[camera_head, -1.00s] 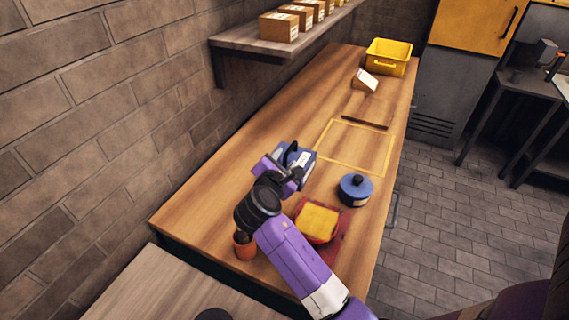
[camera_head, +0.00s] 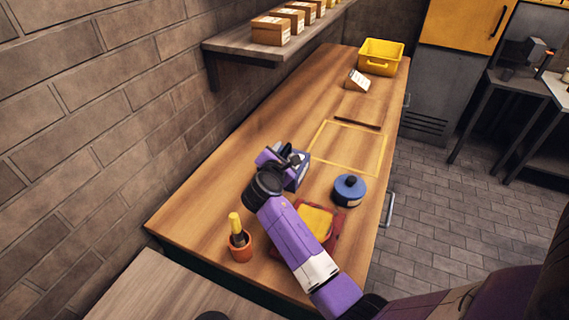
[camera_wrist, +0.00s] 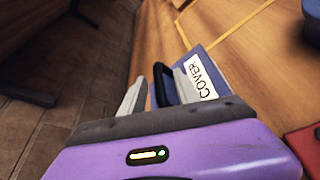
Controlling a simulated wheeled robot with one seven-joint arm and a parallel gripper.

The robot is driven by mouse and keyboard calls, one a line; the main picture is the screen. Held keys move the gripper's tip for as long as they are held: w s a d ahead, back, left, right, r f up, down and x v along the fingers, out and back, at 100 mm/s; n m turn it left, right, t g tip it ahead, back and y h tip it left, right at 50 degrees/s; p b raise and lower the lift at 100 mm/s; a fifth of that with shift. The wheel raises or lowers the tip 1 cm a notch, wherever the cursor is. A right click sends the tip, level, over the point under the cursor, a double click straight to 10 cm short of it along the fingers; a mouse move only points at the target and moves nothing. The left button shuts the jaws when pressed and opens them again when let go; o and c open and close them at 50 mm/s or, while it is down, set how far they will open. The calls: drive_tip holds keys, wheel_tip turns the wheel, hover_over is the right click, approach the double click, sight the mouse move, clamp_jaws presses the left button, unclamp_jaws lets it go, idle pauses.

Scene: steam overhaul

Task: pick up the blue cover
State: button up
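The blue cover (camera_head: 301,172) is a blue block on the wooden workbench, partly hidden behind my gripper in the head view. In the wrist view the cover (camera_wrist: 217,72) shows a white label reading COVER and a black handle (camera_wrist: 160,88) on top. My gripper (camera_wrist: 158,78) is open, its two grey fingers apart on either side of the handle. The handle is nearer the right finger; I cannot tell if they touch. In the head view my gripper (camera_head: 284,156) is at the top of the cover.
A round blue lidded pot (camera_head: 349,192) stands to the right. A red tray (camera_head: 331,240) with a yellow item is partly behind my arm. An orange cup (camera_head: 240,252) stands at front left. The yellow-outlined area (camera_head: 350,148) is empty. A yellow bin (camera_head: 381,58) stands at the far end.

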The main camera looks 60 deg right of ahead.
clamp_jaws()
idle(1.3)
